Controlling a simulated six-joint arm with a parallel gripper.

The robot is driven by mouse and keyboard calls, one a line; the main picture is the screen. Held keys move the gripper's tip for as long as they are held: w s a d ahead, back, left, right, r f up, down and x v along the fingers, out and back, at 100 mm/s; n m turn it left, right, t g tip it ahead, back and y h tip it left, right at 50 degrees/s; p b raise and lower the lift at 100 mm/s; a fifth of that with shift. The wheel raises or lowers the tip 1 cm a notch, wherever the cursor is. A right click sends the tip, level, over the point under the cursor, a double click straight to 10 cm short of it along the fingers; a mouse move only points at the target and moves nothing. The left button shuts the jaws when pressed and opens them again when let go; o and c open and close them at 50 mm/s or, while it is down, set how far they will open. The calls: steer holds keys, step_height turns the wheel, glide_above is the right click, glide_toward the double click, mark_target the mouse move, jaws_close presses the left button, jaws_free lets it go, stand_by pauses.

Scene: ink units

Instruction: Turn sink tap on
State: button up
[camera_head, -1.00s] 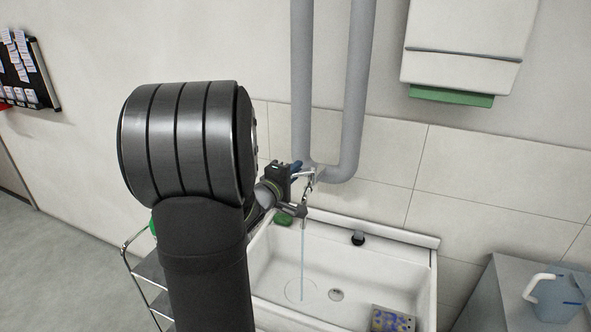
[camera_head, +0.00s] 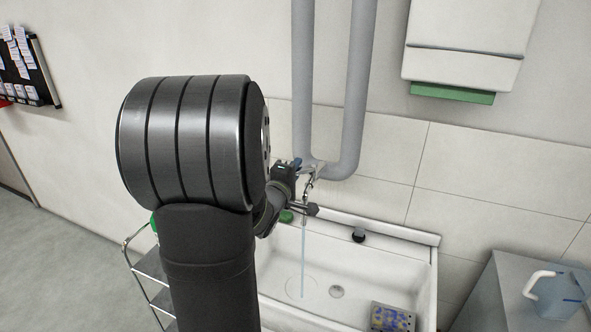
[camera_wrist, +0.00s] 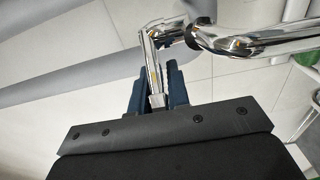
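The chrome sink tap (camera_head: 309,183) is on the wall below the grey pipes, and its body (camera_wrist: 215,38) is large in the wrist view. A thin pale-blue stream of water (camera_head: 303,260) runs from it into the white sink (camera_head: 425,270). The tap's slim chrome lever (camera_wrist: 152,62) points down between the two dark-blue fingers of my gripper (camera_wrist: 157,90). The fingers are close together, one on each side of the lever, and look shut on it. In the head view my gripper (camera_head: 300,188) is at the tap, and my arm hides part of the sink's left side.
A patterned sponge (camera_head: 392,318) lies at the sink's front right. A green item (camera_head: 286,216) is at its back left. A blue jug (camera_head: 560,295) stands on the grey cabinet at right. A metal rack (camera_head: 150,268) is left of my arm. A towel dispenser (camera_head: 465,40) hangs above.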

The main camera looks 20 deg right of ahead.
steer(key=shift+o, duration=1.3)
steer(key=v, duration=1.7)
steer(key=shift+s, duration=0.2)
steer(key=shift+w+a+r, duration=0.1)
steer(key=x, duration=1.7)
